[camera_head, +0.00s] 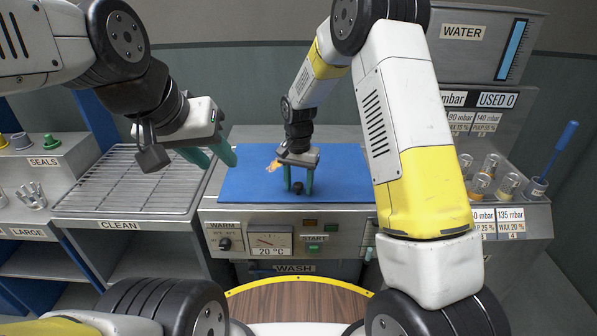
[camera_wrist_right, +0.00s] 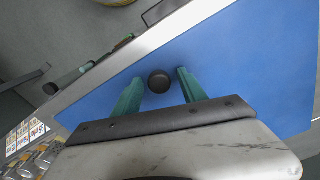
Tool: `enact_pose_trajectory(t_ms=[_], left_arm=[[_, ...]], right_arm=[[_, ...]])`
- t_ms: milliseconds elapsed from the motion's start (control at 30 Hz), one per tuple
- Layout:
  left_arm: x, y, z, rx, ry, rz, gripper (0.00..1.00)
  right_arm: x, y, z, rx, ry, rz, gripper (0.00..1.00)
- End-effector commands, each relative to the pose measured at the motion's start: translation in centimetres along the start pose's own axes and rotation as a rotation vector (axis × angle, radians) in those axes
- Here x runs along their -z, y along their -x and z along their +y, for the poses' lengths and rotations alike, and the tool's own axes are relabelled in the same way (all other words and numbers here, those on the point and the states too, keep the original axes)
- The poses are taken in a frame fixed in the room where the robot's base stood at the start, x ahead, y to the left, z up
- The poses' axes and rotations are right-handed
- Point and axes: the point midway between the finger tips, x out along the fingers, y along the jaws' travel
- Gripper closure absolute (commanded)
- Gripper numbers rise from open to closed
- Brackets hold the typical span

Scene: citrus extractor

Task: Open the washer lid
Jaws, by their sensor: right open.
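The washer has a blue flat top (camera_head: 245,185), which also shows in the right wrist view (camera_wrist_right: 240,75). A round black knob (camera_head: 297,189) stands near the front edge of this blue surface; it also shows in the right wrist view (camera_wrist_right: 159,83). My right gripper (camera_head: 298,181) is open, pointing down, with one green finger on each side of the knob. In the right wrist view, gaps show between knob and fingers (camera_wrist_right: 157,88). My left gripper (camera_head: 211,156) is empty, its green fingers apart, left of the blue top.
A wire rack (camera_head: 130,182) marked CLEAN is at the left. The washer's front panel has a dial (camera_head: 268,243) and START button. Glass jars (camera_head: 482,180) and a blue-handled tool (camera_head: 564,145) stand at the right. A small orange shape (camera_head: 274,166) shows beside my right gripper.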

Motion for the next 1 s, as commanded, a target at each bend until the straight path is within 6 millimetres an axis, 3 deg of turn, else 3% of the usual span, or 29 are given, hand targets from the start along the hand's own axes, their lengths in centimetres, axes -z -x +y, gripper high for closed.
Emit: enact_pose_trajectory(t_ms=[67,333,1000], left_arm=[[0.0,0.0,0.0,0.0,0.0,0.0,0.64],[0.0,0.0,0.0,0.0,0.0,0.0,0.64],[0.0,0.0,0.0,0.0,0.0,0.0,0.64]], right_arm=[[0.0,0.01,0.0,0.0,0.0,0.0,0.5],[0.0,0.04,0.0,0.0,0.0,0.0,1.0],[0.0,0.07,-0.02,0.0,0.0,0.0,1.0]])
